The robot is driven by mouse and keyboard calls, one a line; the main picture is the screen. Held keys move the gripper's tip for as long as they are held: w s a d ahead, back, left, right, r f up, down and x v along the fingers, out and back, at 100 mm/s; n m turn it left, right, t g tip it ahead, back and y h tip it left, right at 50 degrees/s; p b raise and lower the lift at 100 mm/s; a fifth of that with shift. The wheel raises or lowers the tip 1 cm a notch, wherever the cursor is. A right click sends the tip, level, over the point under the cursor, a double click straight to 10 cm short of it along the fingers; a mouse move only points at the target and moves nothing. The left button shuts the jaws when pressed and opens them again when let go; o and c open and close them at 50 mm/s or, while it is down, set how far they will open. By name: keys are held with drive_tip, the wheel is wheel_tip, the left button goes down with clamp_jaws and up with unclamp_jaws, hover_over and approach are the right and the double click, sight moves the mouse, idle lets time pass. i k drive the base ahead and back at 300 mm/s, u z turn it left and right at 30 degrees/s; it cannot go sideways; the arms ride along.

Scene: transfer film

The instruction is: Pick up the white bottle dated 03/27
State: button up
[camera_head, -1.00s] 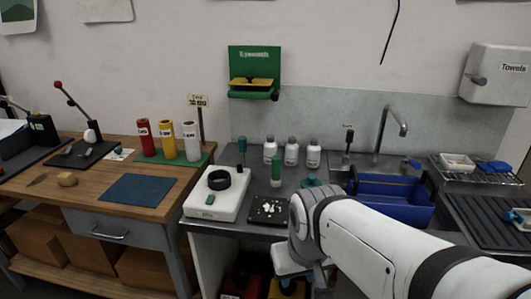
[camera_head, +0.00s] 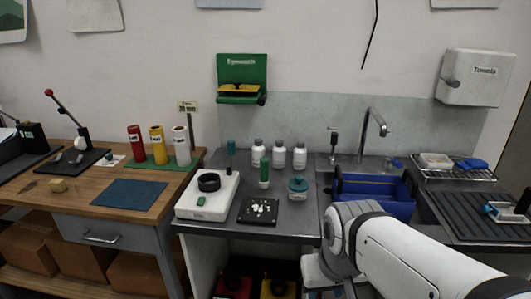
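Three white bottles with grey caps stand upright in a row at the back of the grey counter, near the wall: a left one (camera_head: 258,154), a middle one (camera_head: 279,155) and a right one (camera_head: 300,156). Their labels are too small to read, so I cannot tell which is dated 03/27. My arm reaches in from the lower right, with its wrist in front of the counter below the blue bin. My gripper's fingers cannot be made out. No bottle is in contact with my arm.
In front of the bottles are a green-capped tube (camera_head: 264,176), a teal jar (camera_head: 298,188), a black tray with white pieces (camera_head: 258,220) and a white scale (camera_head: 192,208). A blue bin (camera_head: 374,203) stands right, by the tap (camera_head: 372,125). Coloured cylinders stand on the wooden table (camera_head: 75,205).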

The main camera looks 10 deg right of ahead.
sight(279, 152)
drive_tip(key=i, duration=1)
